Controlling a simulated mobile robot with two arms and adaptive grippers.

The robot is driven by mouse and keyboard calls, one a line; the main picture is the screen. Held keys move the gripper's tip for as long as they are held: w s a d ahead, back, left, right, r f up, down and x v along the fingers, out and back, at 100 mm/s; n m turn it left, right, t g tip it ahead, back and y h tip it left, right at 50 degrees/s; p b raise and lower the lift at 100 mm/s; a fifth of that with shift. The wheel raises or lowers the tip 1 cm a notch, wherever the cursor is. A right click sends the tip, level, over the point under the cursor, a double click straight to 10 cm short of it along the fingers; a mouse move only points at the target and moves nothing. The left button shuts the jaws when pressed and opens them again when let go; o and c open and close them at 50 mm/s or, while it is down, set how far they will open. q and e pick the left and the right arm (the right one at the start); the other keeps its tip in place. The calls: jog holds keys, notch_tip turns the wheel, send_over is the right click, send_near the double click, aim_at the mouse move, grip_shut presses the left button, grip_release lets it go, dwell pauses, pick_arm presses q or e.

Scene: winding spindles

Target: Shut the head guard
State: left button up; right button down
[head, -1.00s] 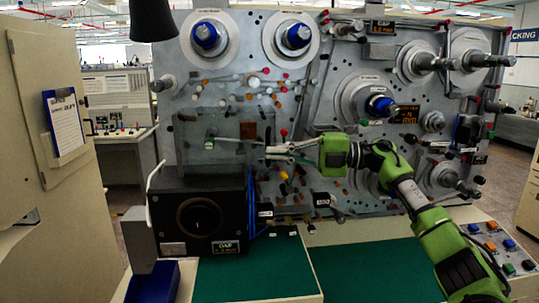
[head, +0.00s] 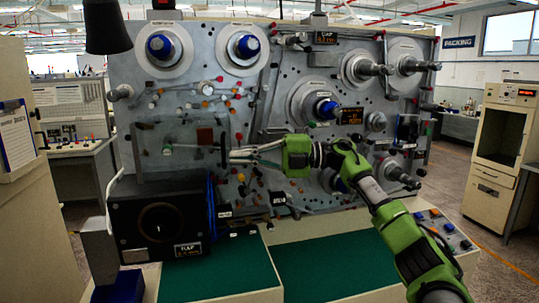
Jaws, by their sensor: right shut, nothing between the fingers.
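A clear, greyish panel that looks like the head guard (head: 150,135) is at the left middle of the machine face in the head view. A thin pale rod runs across it, with a green-and-white knob at its left end. I cannot tell how far the guard stands from the machine face. My right gripper (head: 231,156) points left, its fingertips by the panel's right edge and the rod's dark right end. It is shut and empty; whether it touches the guard is unclear. My left gripper is not in view.
A black box with a round dial (head: 160,222) sits below the panel. Blue-hubbed spindles (head: 160,46) and grey rollers stick out from the machine face (head: 285,75). A green mat (head: 220,270) lies in front, clear. A button panel (head: 440,228) is at right.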

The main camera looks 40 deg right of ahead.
jog(key=s+d+m+t+h+b, duration=0.25)
jog(key=d+h+b, duration=0.3)
jog(key=d, duration=0.65)
pick_arm(q)
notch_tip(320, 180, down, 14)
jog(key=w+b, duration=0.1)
jog(key=b, duration=0.7)
pick_arm(e)
jog(key=s+a+f+m+t+h, duration=0.1)
jog(key=s+a+m+t+h, duration=0.25)
jog(key=s+a, duration=0.45)
pick_arm(q)
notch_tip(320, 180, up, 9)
jog(key=p, duration=0.8)
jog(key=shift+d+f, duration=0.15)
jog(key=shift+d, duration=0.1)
pick_arm(e)
jog(key=x, duration=1.5)
jog(key=shift+w+d+m+y, duration=0.3)
jog(key=shift+d+m, duration=0.05)
jog(key=shift+m, duration=0.05)
